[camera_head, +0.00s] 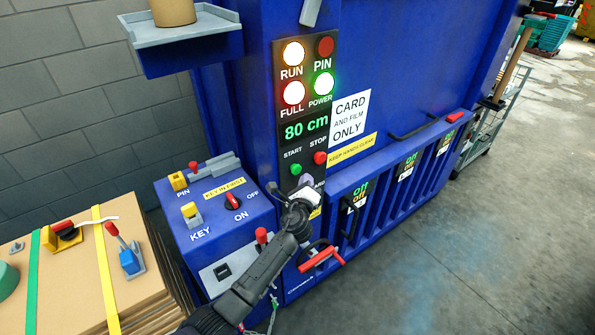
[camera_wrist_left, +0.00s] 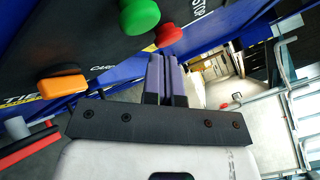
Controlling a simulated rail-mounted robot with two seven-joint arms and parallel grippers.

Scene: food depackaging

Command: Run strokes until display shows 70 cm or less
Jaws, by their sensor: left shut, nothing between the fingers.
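The display (camera_head: 306,128) on the blue baler reads 80 cm in green. The RUN lamp (camera_head: 293,54), FULL lamp (camera_head: 293,92) and green POWER lamp (camera_head: 323,84) are lit; the red PIN lamp (camera_head: 325,46) looks dark. Below the display are the green START button (camera_head: 295,169) and red STOP button (camera_head: 320,158). My left gripper (camera_head: 306,181) is shut and empty, just below these buttons. In the left wrist view its closed fingers (camera_wrist_left: 166,78) point toward the panel, with the green button (camera_wrist_left: 138,14) and red button (camera_wrist_left: 168,35) beyond the tips. My right gripper is not seen.
An orange button (camera_wrist_left: 62,87) sits left of the fingers in the wrist view. A blue key box (camera_head: 222,222) with a red switch (camera_head: 232,201) stands left of the panel. Strapped cardboard (camera_head: 80,285) lies lower left. Open floor (camera_head: 450,240) is at right.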

